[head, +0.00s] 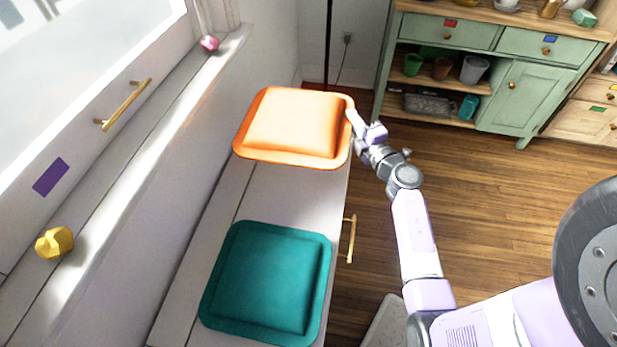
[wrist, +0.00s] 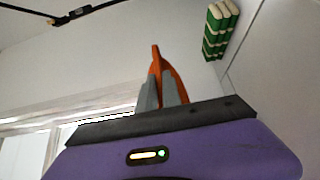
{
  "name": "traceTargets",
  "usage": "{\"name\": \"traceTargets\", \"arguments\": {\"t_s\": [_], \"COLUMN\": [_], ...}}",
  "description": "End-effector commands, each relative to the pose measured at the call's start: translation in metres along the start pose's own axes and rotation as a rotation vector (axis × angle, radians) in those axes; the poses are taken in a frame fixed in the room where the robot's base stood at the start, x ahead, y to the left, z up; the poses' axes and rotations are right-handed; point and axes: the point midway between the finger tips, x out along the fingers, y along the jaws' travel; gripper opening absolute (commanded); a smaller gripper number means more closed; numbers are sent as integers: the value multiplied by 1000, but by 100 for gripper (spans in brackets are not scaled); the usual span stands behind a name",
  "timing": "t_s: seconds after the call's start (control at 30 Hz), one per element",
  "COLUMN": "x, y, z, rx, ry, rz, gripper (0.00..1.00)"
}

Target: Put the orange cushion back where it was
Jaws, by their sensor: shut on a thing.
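The orange cushion (head: 292,124) is at the far end of a white bench (head: 285,194) under the window in the head view. My gripper (head: 353,118) is at the cushion's right edge and is shut on it. In the wrist view, an orange strip of the cushion (wrist: 168,78) shows between the fingers (wrist: 162,92). I cannot tell for sure whether the cushion rests on the bench or is held above it. A teal cushion (head: 268,281) lies flat on the near part of the bench, apart from the orange one.
A window sill (head: 130,165) on the left holds a yellow faceted object (head: 54,242) and a pink ball (head: 210,43). A brass handle (head: 349,238) sticks out from the bench front. A green cabinet (head: 512,85) stands at the back right. The wooden floor (head: 480,200) between is open.

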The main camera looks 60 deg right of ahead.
Motion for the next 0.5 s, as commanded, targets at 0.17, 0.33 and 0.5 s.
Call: {"name": "traceTargets", "arguments": {"t_s": [0.17, 0.33, 0.5], "x": [0, 0, 0], "y": [-36, -76, -113], "z": [2, 2, 2], "rx": [7, 6, 5], "ry": [-4, -4, -4], "rz": [0, 0, 0], "gripper": [0, 0, 0]}}
